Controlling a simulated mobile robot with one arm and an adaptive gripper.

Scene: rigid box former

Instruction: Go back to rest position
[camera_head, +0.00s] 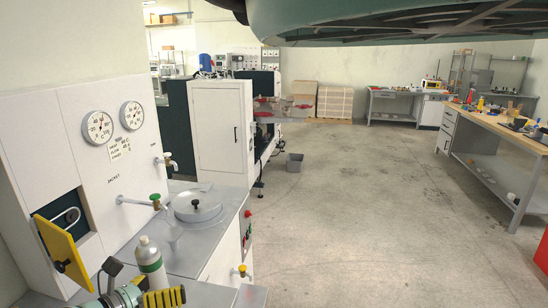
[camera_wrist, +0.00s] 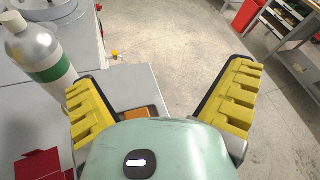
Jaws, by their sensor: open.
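My gripper (camera_wrist: 163,98) shows in the wrist view with its two yellow ridged fingers spread wide apart. It is open, and nothing is between the fingers. Below the fingers lie a grey bench top and the concrete floor. In the head view part of my gripper (camera_head: 163,298) shows at the bottom left, in front of the white machine's bench. A silver bottle with a green band (camera_head: 150,262) stands beside it there; the bottle also shows at the left of the wrist view (camera_wrist: 42,57), apart from the left finger.
The white machine (camera_head: 75,150) with two dials and an open yellow hatch door (camera_head: 62,250) stands at left. A round metal lid (camera_head: 196,205) sits on its bench. A red box (camera_wrist: 40,165) lies at the wrist view's lower left.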

